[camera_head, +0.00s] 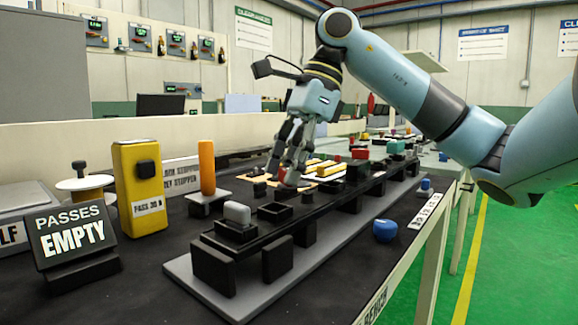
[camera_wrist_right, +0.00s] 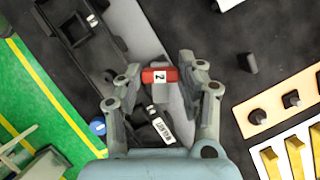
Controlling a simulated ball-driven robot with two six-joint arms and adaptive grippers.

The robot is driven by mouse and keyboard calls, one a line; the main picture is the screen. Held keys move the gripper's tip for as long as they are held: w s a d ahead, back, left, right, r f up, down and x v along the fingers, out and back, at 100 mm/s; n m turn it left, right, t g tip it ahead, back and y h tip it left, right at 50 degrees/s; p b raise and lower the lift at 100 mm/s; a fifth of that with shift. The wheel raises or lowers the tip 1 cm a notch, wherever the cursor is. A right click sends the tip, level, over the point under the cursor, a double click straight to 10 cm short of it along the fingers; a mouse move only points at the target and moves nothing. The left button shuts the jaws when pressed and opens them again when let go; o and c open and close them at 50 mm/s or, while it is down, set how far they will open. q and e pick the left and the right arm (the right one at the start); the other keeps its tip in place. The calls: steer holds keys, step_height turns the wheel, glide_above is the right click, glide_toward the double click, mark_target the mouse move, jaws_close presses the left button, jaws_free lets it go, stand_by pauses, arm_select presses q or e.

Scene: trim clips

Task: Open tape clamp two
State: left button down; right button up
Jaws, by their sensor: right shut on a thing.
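My right gripper (camera_head: 285,172) reaches down over the dark raised rail (camera_head: 225,248) on the bench. In the right wrist view its fingers (camera_wrist_right: 160,76) are shut on the ends of a small red piece marked 2 (camera_wrist_right: 158,75), which I take as tape clamp two's handle. A grey part extends below the red piece. In the head view only a bit of red shows between the fingers, mostly hidden by them. I cannot tell whether the clamp is open or closed. My left gripper is in neither view.
A sign reading PASSES EMPTY (camera_head: 75,238), a yellow box (camera_head: 140,190) and an orange cylinder (camera_head: 207,167) stand left of the rail. A blue object (camera_head: 385,231) sits near the bench's right edge. Red and green blocks (camera_head: 395,147) lie farther along the rail.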

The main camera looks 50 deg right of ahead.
steer(key=shift+w+r+n+p, duration=0.1)
steer(key=shift+r+n+p, duration=0.15)
steer(key=shift+n+p, duration=0.35)
steer(key=shift+n+g+p, duration=0.35)
steer(key=shift+n+g, duration=0.05)
steer(key=shift+n, duration=0.1)
steer(key=shift+f+n, duration=0.1)
steer(key=shift+n, duration=0.2)
steer(key=shift+f, duration=0.1)
steer(key=o, duration=1.2)
steer(key=shift+c, duration=0.2)
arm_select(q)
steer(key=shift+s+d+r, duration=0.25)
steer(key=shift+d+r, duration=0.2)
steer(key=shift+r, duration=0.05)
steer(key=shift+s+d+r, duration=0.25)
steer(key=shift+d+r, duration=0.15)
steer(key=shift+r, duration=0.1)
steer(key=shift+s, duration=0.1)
